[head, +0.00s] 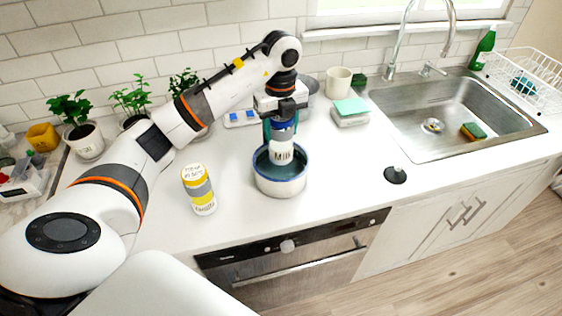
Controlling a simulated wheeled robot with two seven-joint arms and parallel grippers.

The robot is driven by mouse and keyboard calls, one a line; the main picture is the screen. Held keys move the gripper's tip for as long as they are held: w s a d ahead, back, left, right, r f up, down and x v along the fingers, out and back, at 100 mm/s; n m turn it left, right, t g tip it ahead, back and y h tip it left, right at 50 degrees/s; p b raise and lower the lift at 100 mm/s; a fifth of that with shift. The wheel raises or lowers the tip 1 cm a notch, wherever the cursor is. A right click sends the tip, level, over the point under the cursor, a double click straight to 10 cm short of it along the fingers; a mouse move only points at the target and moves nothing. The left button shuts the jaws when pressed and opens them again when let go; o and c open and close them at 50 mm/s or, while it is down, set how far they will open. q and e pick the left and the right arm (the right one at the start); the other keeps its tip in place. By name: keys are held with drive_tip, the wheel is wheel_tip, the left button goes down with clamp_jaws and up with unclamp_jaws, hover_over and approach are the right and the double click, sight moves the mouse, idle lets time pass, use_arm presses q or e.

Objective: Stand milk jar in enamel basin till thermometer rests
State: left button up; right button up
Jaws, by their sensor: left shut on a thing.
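The milk jar (282,150), white with dark lettering and a blue band, is upright at the enamel basin (280,186). The basin is white with a blue rim and a dark teal inside. The jar's lower end shows within the rim; I cannot tell whether it touches the bottom. My left gripper (281,112) is above the basin, pointing down and shut on the jar's upper part. A small blue-and-white device (241,118) lies behind, left of the jar; I cannot tell whether it is the thermometer. My right gripper is out of view.
A yellow-and-white can (199,190) stands left of the basin. Potted plants (83,138) line the back left. A cream mug (339,80) and stacked sponges or cloths (350,112) are behind right. A black stopper (395,175) lies before the sink (440,115).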

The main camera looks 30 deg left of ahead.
sight(281, 148)
use_arm(q)
wheel_tip(281, 148, down, 7)
drive_tip(key=shift+f+p, duration=0.1)
drive_tip(key=shift+p, duration=0.95)
drive_tip(key=shift+f, duration=0.25)
drive_tip(key=o, duration=1.1)
drive_tip(key=shift+o, duration=0.2)
drive_tip(key=shift+r, duration=0.2)
drive_tip(key=shift+r+b, duration=0.3)
wheel_tip(281, 148, up, 10)
drive_tip(key=shift+b, duration=1)
drive_tip(key=shift+r, duration=0.7)
drive_tip(key=shift+f, duration=0.1)
